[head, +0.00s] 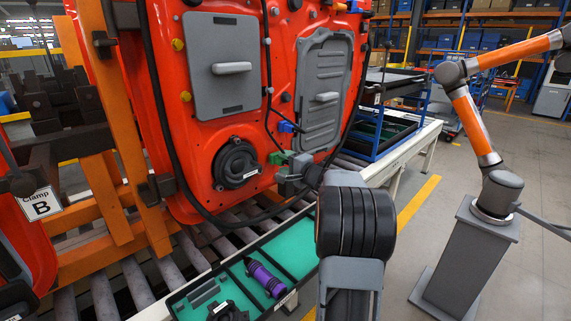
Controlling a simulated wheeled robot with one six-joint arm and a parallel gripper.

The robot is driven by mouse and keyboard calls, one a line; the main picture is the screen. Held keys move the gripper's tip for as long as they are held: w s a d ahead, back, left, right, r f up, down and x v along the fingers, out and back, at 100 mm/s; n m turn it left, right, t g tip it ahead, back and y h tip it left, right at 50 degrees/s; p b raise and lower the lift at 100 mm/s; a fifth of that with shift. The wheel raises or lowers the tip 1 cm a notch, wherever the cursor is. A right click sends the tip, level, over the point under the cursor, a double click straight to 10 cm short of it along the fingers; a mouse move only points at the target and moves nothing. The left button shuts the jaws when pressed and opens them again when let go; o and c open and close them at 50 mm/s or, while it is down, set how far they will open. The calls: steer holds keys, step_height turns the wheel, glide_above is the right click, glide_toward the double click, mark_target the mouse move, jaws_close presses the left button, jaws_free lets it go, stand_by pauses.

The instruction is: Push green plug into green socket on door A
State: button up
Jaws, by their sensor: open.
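The red door panel (205,110) hangs upright in an orange frame in front of me. A small green connector (278,158) shows low on the door, right of a round black speaker-like part (236,164). I cannot tell whether it is the plug, the socket or both together. A thin dark cable runs down the door to about this spot. My gripper (285,166) is right at the green connector, its fingers small and partly hidden by my own wrist. It looks open; whether it touches the connector cannot be told.
A blue connector (287,127) sits just above the green one. A green-lined tray (300,262) with a purple cylinder (266,278) lies below, beside the roller conveyor (137,284). An orange robot arm (472,125) on a grey pedestal stands to the right.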

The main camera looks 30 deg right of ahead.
steer(key=shift+s, duration=0.1)
steer(key=s+d, duration=0.2)
steer(key=s, duration=1.1)
steer(key=s+d+b, duration=0.1)
steer(key=s+d, duration=0.1)
steer(key=s, duration=1)
steer(key=shift+s+d+b, duration=0.3)
steer(key=shift+s, duration=0.1)
